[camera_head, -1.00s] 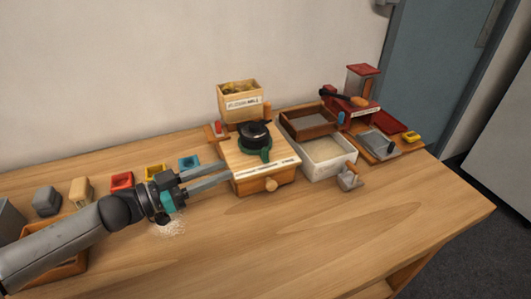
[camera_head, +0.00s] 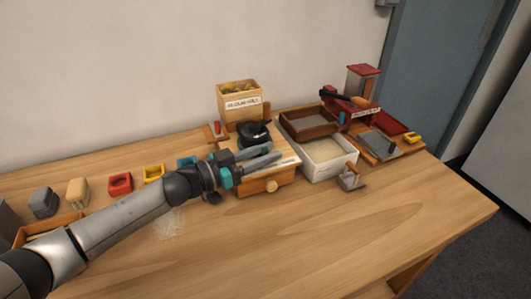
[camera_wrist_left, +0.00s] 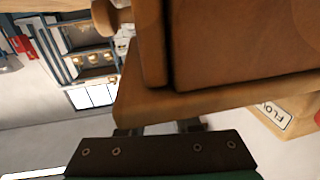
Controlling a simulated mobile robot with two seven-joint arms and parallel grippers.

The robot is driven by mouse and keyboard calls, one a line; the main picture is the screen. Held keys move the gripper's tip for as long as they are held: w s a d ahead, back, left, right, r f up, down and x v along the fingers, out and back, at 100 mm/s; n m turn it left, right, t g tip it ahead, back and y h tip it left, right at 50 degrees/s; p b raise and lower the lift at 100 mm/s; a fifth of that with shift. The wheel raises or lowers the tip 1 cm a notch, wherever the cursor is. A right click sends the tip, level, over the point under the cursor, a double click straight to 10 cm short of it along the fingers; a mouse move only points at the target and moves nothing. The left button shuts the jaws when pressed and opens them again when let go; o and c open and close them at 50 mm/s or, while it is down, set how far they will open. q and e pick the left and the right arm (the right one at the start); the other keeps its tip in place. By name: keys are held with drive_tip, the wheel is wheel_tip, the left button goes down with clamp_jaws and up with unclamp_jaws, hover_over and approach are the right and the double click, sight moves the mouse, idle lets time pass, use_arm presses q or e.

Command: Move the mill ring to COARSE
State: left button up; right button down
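The flour mill (camera_head: 285,177) is a wooden box with a round drawer knob, a hopper behind and a lettered strip along its front edge, which is too small to read. A black round part (camera_head: 253,132) sits on its top, and the green mill ring under it is now mostly hidden by my gripper. My left gripper (camera_head: 276,154) lies over the mill's top, in front of the black part, with its fingers apart and nothing seen between them. Whether it touches the ring cannot be told. The left wrist view shows the mill's wood (camera_wrist_left: 240,45) close up. My right gripper is out of view.
A white-walled bin (camera_head: 328,170) and a brown-framed sieve (camera_head: 308,121) stand right of the mill. A red device (camera_head: 362,82) is farther right. Red (camera_head: 120,183), yellow and blue small boxes stand left.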

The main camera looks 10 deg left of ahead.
use_arm(q)
clamp_jaws()
idle(1.5)
